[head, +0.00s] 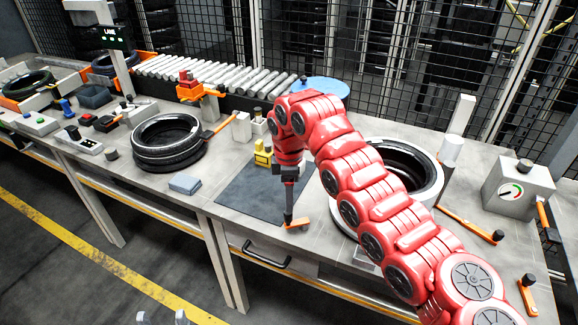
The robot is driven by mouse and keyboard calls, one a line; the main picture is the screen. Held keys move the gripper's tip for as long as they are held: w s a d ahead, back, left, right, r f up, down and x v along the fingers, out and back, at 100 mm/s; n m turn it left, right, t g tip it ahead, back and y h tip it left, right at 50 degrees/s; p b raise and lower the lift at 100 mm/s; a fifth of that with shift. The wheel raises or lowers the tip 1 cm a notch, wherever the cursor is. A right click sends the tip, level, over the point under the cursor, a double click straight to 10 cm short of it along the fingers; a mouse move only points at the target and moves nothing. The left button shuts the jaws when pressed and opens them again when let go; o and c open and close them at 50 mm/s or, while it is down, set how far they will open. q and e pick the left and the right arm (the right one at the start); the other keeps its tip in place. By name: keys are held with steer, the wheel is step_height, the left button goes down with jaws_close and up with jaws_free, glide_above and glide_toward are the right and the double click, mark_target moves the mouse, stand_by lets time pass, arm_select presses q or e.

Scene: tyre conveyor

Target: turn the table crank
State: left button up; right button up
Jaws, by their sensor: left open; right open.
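An orange crank bar with a dark knob (470,225) lies on the grey worktable at the right, beside the white-rimmed round table (437,185). A short orange piece (298,224) shows near the table's front edge, at the tip of my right gripper (289,217). The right gripper points straight down over it; I cannot tell whether they touch. My red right arm crosses the view and hides part of the round table. Two pale fingertips of my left gripper (163,318) show apart at the bottom edge, low in front of the table, with nothing between them.
A black tyre (168,142) lies left of the dark mat (262,190). A gauge box (517,188) and another orange lever (527,294) stand at the right. A roller conveyor (215,78) and mesh fence are behind. A drawer handle (266,258) juts from the front.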

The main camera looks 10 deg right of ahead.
step_height(320, 180, up, 10)
steer(key=p, duration=0.1)
steer(key=shift+p, duration=0.35)
steer(key=shift+f, duration=0.2)
